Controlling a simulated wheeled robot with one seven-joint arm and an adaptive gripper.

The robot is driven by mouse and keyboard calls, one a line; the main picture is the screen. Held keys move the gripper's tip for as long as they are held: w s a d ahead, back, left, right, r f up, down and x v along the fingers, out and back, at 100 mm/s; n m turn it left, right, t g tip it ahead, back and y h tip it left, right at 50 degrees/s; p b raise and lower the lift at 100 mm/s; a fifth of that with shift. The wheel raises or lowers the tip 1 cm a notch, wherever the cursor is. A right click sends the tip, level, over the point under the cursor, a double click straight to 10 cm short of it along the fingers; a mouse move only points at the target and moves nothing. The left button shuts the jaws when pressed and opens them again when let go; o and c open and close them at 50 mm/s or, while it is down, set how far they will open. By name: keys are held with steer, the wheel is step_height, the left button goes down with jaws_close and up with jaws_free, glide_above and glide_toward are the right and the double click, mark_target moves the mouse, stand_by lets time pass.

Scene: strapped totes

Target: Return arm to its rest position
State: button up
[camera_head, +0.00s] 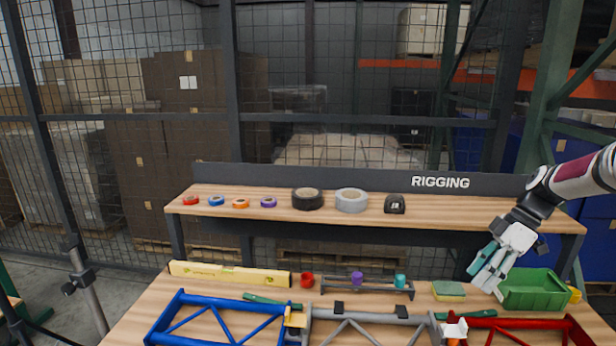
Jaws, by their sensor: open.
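My gripper (486,268) is at the right, with teal fingers and a white body. It points down and to the left, in front of the shelf's right part. Its jaws are open and I see nothing between them. The fingertips appear beside the left end of a green bin (540,289); I cannot tell how high above the bench they are. My arm reaches in from the right edge.
The wooden bench (150,312) holds blue (180,302), grey (318,325) and red (520,322) frames, a yellow beam (230,275) and a sponge (448,290). A raised shelf (450,207) behind carries tape rolls (352,200). Mesh fencing stands behind.

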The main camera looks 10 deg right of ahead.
steer(key=s+a+r+m+h, duration=0.3)
steer(key=a+r, duration=0.4)
steer(key=a, duration=0.2)
steer(key=s+a+r+m+h, duration=0.2)
steer(key=s+a+r, duration=0.1)
steer(key=a+r, duration=0.5)
steer(key=s+a+m+t, duration=0.2)
steer(key=s+a+m, duration=0.2)
steer(key=s+a, duration=0.2)
steer(key=s+a+r+m+t, duration=0.1)
steer(key=s+a+m+t, duration=0.2)
steer(key=s+a, duration=0.3)
steer(key=shift+s+a+m+h, duration=0.15)
steer(key=shift+s+m+h, duration=0.3)
steer(key=shift+s, duration=2.05)
steer(key=shift+r, duration=0.1)
